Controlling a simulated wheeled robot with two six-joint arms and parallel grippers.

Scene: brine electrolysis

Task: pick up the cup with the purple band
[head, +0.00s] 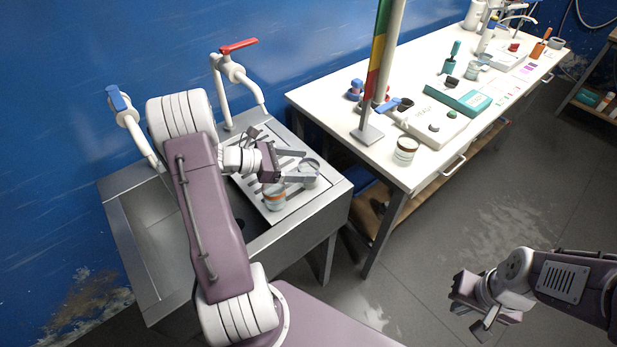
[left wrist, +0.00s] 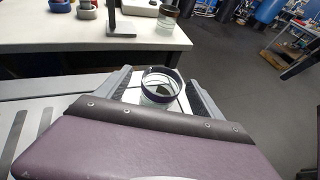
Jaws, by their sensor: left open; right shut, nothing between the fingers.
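The cup with the purple band (head: 310,171) is a clear cup standing on the drainer by the sink. In the left wrist view its dark purple rim (left wrist: 160,85) shows between the two fingers. My left gripper (head: 306,165) is open, with one finger on each side of the cup. I cannot tell whether either finger touches it. The lower part of the cup is partly hidden by my gripper. My right gripper (head: 474,312) is shut and empty, above the floor at the lower right, far from the cup.
A cup with an orange band (head: 274,200) stands on the drainer (head: 250,188) close to the left gripper. Taps (head: 232,75) rise behind the sink.

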